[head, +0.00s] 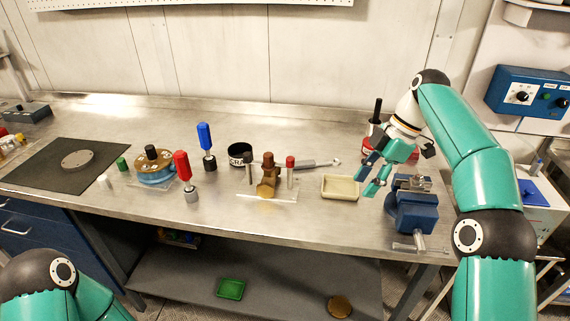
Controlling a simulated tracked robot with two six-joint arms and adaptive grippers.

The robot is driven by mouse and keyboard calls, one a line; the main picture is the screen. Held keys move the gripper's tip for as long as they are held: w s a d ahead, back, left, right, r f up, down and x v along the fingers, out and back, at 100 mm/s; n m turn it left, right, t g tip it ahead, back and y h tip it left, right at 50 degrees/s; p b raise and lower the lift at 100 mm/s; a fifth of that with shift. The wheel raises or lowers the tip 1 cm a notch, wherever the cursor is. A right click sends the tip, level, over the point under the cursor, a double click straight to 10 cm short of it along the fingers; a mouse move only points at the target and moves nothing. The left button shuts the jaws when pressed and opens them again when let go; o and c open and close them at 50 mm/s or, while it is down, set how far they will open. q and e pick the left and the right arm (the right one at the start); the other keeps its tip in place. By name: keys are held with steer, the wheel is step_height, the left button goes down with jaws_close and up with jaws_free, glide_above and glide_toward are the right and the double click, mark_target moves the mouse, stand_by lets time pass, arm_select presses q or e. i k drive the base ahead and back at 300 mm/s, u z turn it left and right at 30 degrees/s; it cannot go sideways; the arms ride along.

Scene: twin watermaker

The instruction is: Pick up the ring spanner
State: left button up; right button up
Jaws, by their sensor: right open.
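A long grey metal tool that looks like the ring spanner (312,163) lies flat on the steel bench, behind a clear plate with a brass fitting. A small ring shows at its right end; its left part is partly hidden behind the posts on that plate. My right gripper (371,179) is open and empty, pointing down above the bench, to the right of the spanner and apart from it. It is close to the right end of a cream tray. Only part of my left arm shows at the lower left; its gripper is out of view.
The cream tray (341,188) and a blue vise (414,207) stand near my right gripper. The brass fitting (268,180) stands left of the tray. Red (182,166) and blue (204,137) handled tools and a black cup (239,152) stand further left. Bench behind the spanner is clear.

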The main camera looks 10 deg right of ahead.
mark_target(306, 163)
steer(key=u, duration=0.1)
steer(key=i, duration=1)
steer(key=z, duration=0.1)
